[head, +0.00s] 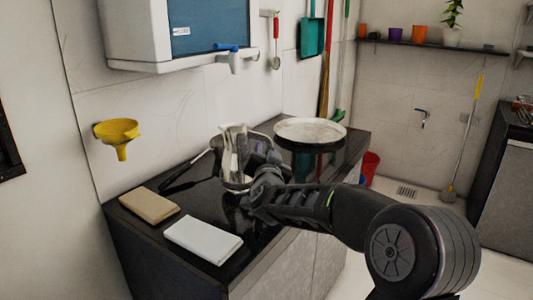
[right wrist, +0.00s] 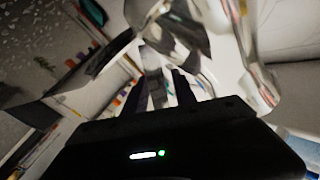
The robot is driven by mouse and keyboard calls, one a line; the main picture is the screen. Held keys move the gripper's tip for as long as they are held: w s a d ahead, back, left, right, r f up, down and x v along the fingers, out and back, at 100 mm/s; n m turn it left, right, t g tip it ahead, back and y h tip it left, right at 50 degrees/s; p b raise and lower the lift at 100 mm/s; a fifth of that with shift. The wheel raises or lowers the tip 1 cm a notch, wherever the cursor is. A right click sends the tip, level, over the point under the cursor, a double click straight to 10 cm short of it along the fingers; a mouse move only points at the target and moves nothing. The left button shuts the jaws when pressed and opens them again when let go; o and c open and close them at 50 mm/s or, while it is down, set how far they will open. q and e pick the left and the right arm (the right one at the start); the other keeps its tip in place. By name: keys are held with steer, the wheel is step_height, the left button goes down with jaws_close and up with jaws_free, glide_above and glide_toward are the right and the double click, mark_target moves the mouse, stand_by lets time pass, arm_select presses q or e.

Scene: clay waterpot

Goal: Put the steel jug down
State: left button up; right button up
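The steel jug (head: 233,145) is shiny and roughly upright over the black countertop (head: 200,192). My right gripper (head: 256,155) is at the jug's right side, its arm coming in from the right. In the right wrist view, the two dark fingers (right wrist: 170,92) close around a narrow shiny part of the jug (right wrist: 172,35), which looks like its handle. The handle is mostly hidden in the head view. The jug's base is low, at or just above the counter; I cannot tell if it touches. My left gripper is not in view.
A folded brown cloth (head: 149,205) and a white cloth (head: 203,239) lie at the counter's near end. A dark pan handle (head: 185,178) shows left of the jug. A water purifier (head: 185,35) and yellow funnel (head: 118,130) hang on the wall.

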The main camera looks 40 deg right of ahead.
steer(key=shift+r, duration=0.1)
steer(key=p+v, duration=0.1)
steer(key=v, duration=1.1)
steer(key=shift+o, duration=0.2)
steer(key=shift+w+a, duration=0.1)
stand_by(0.3)
